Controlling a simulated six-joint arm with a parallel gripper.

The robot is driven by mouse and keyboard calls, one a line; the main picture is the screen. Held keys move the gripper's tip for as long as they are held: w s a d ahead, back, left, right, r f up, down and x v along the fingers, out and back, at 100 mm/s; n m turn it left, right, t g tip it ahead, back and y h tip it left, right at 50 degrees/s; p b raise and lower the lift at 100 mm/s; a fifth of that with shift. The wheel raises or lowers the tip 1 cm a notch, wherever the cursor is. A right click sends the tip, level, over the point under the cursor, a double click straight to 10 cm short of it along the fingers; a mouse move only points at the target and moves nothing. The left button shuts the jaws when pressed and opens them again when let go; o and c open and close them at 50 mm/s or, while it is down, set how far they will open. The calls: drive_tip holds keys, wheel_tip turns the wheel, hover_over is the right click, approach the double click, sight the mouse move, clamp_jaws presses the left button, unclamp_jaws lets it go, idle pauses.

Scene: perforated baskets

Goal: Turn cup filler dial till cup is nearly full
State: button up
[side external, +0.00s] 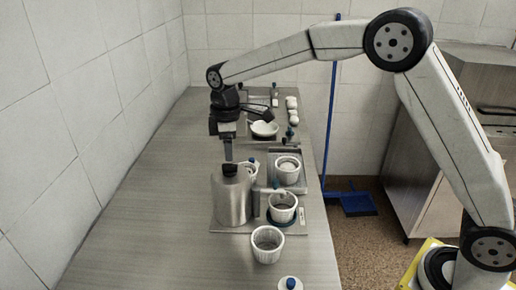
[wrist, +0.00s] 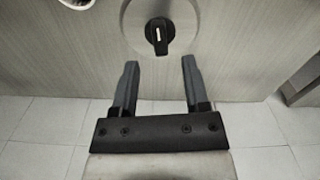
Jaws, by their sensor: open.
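The cup filler is a steel canister (side external: 234,203) on a metal plate, with a black dial (side external: 230,170) on top. In the wrist view the dial (wrist: 158,38) has a pale pointer mark and sits on the round lid (wrist: 135,30). My gripper (side external: 228,158) points down just above the dial. In the wrist view its fingers (wrist: 160,64) are apart and empty, and the dial shows beyond the fingertips. A white ribbed cup (side external: 283,215) stands right of the canister, by its spout, on a dark blue round base. How full it is cannot be told.
Another white ribbed cup (side external: 267,246) stands in front. One more cup (side external: 288,174) sits on a metal device behind, and another is partly hidden behind the canister. A white bowl (side external: 264,130) and several small white items lie farther back. The left counter is clear beside the tiled wall.

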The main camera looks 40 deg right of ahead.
sight(229, 165)
drive_tip(key=shift+f, duration=2.25)
drive_tip(key=shift+c, duration=0.2)
clamp_jaws()
